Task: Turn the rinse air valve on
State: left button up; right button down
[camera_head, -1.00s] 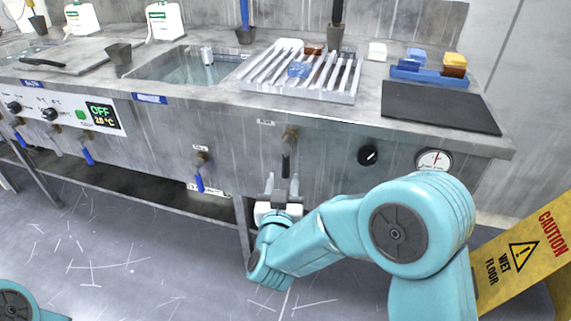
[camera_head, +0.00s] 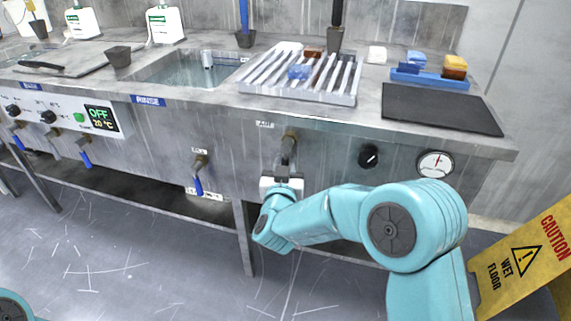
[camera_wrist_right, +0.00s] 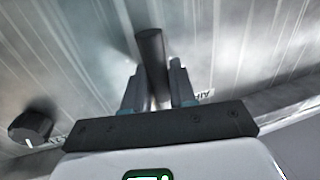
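The air valve (camera_head: 290,137) is a brass fitting on the front panel of the counter, under a small label that reads AIR in the wrist view. Its dark lever hangs down and is largely hidden by my right gripper in the head view. In the wrist view the dark lever (camera_wrist_right: 151,55) stands between the two fingers. My right gripper (camera_head: 286,162) is at the lever from below; in the wrist view its fingers (camera_wrist_right: 158,88) look apart, with one on each side of the lever. My left gripper is out of view.
A blue-handled valve (camera_head: 199,175) hangs to the left. A black knob (camera_head: 368,156) and a round gauge (camera_head: 435,164) sit to the right; the knob also shows in the wrist view (camera_wrist_right: 30,126). A slatted rack (camera_head: 300,95) and a yellow wet-floor sign (camera_head: 525,255) are nearby.

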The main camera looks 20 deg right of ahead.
jog(key=shift+s+d+r+n+p, duration=0.15)
jog(key=shift+n+p, duration=0.35)
jog(key=shift+p, duration=0.3)
jog(key=d+r+n+g+p, duration=0.1)
jog(key=n+p, duration=0.2)
jog(key=p, duration=0.2)
jog(key=s+d+r+n+g+p, duration=0.1)
jog(key=n+p, duration=0.3)
jog(key=p, duration=0.1)
jog(key=s+d+r+n+p, duration=0.1)
jog(key=n+p, duration=0.2)
jog(key=p, duration=0.2)
jog(key=shift+s+d+n+g+h, duration=0.1)
jog(key=shift+d+n+g+h, duration=0.05)
jog(key=shift+n+g+h, duration=0.2)
jog(key=shift+s+d+r+n+g+h+p, duration=0.1)
jog(key=shift+r+n+g+h+p, duration=0.1)
jog(key=shift+n+p, duration=0.6)
jog(key=shift+d+r+n+g+h+p, duration=0.1)
jog(key=shift+r+n+h+p, duration=0.1)
jog(key=shift+n+p, duration=0.55)
jog(key=c, duration=1.1)
grip_release()
jog(key=shift+s+a, duration=0.1)
